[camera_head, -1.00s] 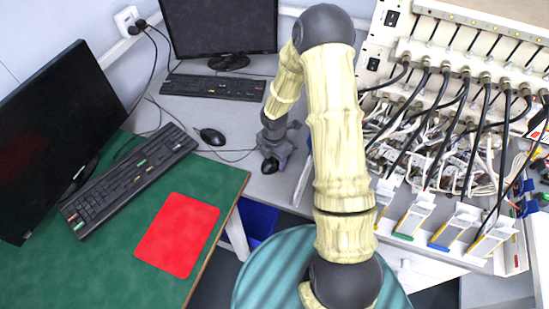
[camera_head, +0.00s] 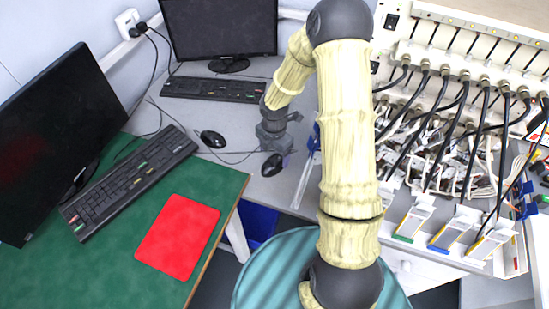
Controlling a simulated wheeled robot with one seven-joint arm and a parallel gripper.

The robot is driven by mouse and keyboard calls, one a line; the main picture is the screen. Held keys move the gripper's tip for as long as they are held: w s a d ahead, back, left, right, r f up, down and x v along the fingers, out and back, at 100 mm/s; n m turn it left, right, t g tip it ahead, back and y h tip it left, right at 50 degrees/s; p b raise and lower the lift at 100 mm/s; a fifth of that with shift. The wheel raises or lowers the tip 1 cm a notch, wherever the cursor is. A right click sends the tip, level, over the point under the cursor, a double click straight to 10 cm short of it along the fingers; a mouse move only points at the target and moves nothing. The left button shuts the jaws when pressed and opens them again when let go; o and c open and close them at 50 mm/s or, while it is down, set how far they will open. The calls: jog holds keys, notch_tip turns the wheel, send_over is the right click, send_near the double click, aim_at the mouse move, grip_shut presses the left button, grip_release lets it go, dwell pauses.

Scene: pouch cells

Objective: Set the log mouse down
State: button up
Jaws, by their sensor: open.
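A black computer mouse (camera_head: 271,165) sits on the grey desk, just below my gripper in the picture. Another black mouse (camera_head: 212,139) lies on the same desk to the left, with a cable running right from it. My gripper (camera_head: 275,147) is open, beside the far side of the right-hand mouse. Its fingers are small and dark here, and I cannot tell whether they touch the mouse. Nothing shows held between them.
A red pad (camera_head: 178,236) and a keyboard (camera_head: 130,182) lie on the green table. A second keyboard (camera_head: 213,89) stands below the rear monitor (camera_head: 220,27). The cabled test rack (camera_head: 460,60) fills the right.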

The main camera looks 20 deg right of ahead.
aim_at(274, 161)
notch_tip(274, 161, up, 7)
jog(key=shift+r+p, duration=0.2)
jog(key=shift+p, duration=0.1)
dwell(0.5)
jog(key=s+r+m+t, duration=0.1)
jog(key=s+r+m, duration=0.4)
jog(key=m, duration=0.7)
jog(key=s+r+m+t, duration=0.1)
jog(key=s+r+m, duration=0.5)
jog(key=s+m, duration=0.3)
jog(key=m, duration=0.3)
jog(key=shift+s+r+t, duration=0.15)
jog(key=shift+s+t, duration=0.1)
jog(key=shift+t, duration=0.05)
